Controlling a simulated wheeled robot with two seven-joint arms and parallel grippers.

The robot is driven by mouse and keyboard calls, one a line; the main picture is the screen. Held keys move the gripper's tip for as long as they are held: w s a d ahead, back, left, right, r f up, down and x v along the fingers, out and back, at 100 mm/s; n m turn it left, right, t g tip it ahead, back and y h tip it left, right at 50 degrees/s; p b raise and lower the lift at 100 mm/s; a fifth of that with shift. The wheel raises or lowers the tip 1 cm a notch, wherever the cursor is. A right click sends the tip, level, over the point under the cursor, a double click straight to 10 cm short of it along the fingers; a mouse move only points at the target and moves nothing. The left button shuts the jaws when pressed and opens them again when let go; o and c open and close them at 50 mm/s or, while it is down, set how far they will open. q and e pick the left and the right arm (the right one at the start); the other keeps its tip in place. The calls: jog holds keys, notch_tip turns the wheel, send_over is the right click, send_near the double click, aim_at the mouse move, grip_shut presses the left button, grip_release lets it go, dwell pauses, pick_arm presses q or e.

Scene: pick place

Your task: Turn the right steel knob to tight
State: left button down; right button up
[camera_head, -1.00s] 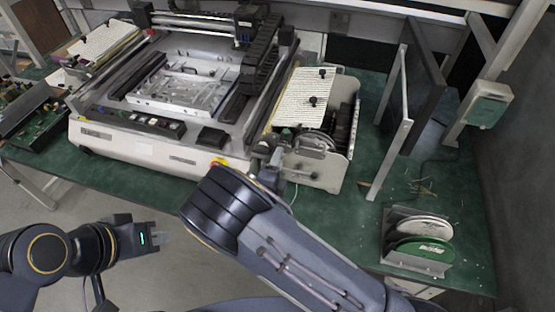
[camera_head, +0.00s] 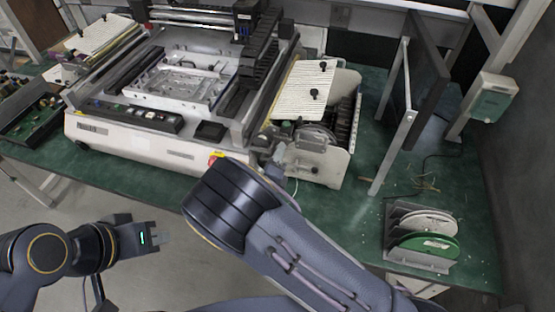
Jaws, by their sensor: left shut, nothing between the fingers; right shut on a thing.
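The white machine (camera_head: 135,141) with a silver bed stands on the green bench. A feeder unit (camera_head: 318,165) with a reel and metal parts is on its right side. My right gripper (camera_head: 279,152) is at the front left of this feeder unit, mostly behind my own thick wrist. It is shut on a small steel part, seemingly the knob, whose shape is largely hidden by the fingers and wrist. The knob's angle cannot be told. My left gripper (camera_head: 164,239) is shut and empty, in front of the bench at the lower left.
A rack (camera_head: 420,259) with white and green reels stands at the bench's front right. A metal-framed panel (camera_head: 395,150) stands upright behind it. Circuit boards (camera_head: 40,118) lie at the far left.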

pick_arm(q)
jog(key=shift+f, duration=0.5)
pick_arm(e)
jog(key=shift+m, duration=0.7)
jog(key=o, duration=0.9)
jog(key=shift+o, duration=0.2)
jog(key=shift+s, duration=0.1)
pick_arm(q)
jog(key=shift+f+b, duration=0.8)
jog(key=shift+b, duration=0.15)
pick_arm(e)
jog(key=v, duration=0.7)
jog(key=shift+s, duration=0.3)
pick_arm(q)
jog(key=shift+f, duration=0.1)
pick_arm(e)
jog(key=shift+a, duration=0.1)
